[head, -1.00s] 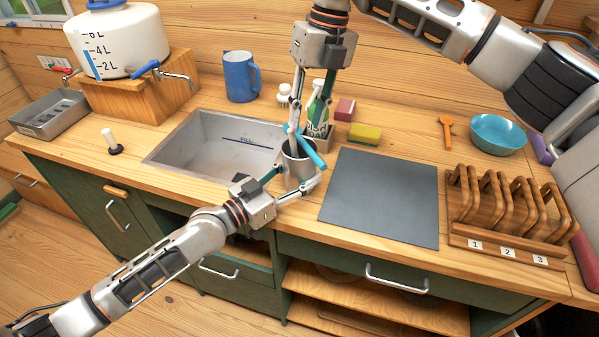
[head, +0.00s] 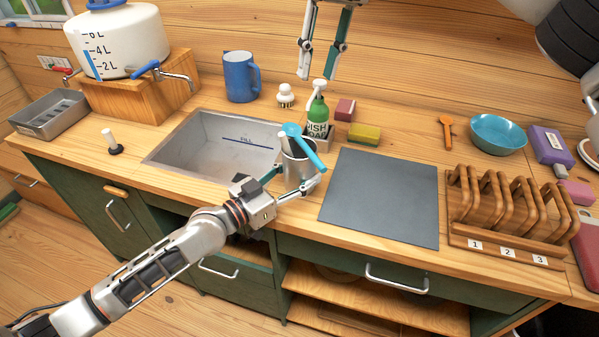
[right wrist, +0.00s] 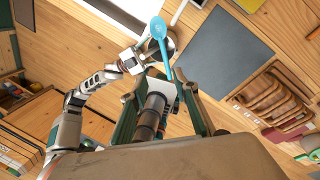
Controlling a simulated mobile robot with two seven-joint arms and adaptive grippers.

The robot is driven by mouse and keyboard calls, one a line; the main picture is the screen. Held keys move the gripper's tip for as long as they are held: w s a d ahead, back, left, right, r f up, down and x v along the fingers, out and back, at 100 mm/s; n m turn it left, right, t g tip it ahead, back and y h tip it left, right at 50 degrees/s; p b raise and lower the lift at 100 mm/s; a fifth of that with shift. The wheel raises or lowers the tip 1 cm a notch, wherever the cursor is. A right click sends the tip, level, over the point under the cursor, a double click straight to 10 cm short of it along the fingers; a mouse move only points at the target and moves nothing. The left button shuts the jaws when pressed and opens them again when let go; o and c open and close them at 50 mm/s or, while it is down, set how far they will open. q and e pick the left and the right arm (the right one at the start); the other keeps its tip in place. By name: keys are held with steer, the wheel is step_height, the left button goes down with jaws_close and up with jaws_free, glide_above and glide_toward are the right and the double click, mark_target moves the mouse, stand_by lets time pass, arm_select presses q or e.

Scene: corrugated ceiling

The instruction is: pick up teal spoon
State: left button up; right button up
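The teal spoon (head: 308,148) leans across the mouth of a grey metal cup (head: 298,172) at the sink's right front corner. Its broader end is up at the left and the other end slants down to the right. It also shows in the right wrist view (right wrist: 158,30). My left gripper (head: 291,192) has its fingers around the cup, one on each side. My right gripper (head: 318,76) is raised above and behind the cup, fingers apart, with nothing between them, clear of the spoon. How deep the spoon sits in the cup is hidden.
A green soap bottle (head: 318,112) stands just behind the cup, with a yellow-green sponge (head: 365,133) to its right. The sink (head: 190,150) is left, a bare dark board (head: 380,198) right. A wooden rack (head: 512,212) and teal bowl (head: 498,133) stand farther right.

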steer(key=shift+d+r, duration=0.15)
steer(key=shift+r, duration=0.55)
steer(key=c, duration=0.3)
steer(key=shift+s+a+f, duration=0.1)
steer(key=shift+a+f, duration=0.05)
steer(key=shift+a, duration=0.05)
steer(key=shift+c, duration=0.6)
steer(key=t+h, duration=0.2)
steer(key=h, duration=0.2)
glide_toward(311, 153)
step_height(311, 153, down, 2)
steer(key=shift+f, duration=0.1)
steer(key=shift+w+d+f, duration=0.15)
steer(key=shift+d+f, duration=0.1)
steer(key=shift+f, duration=0.7)
steer(key=shift+w+d+f, duration=0.1)
steer(key=shift+d+f, duration=0.15)
steer(key=shift+f, duration=0.75)
steer(key=shift+w+d+f, duration=0.15)
steer(key=shift+d+f, duration=0.05)
steer(key=shift+f, duration=0.75)
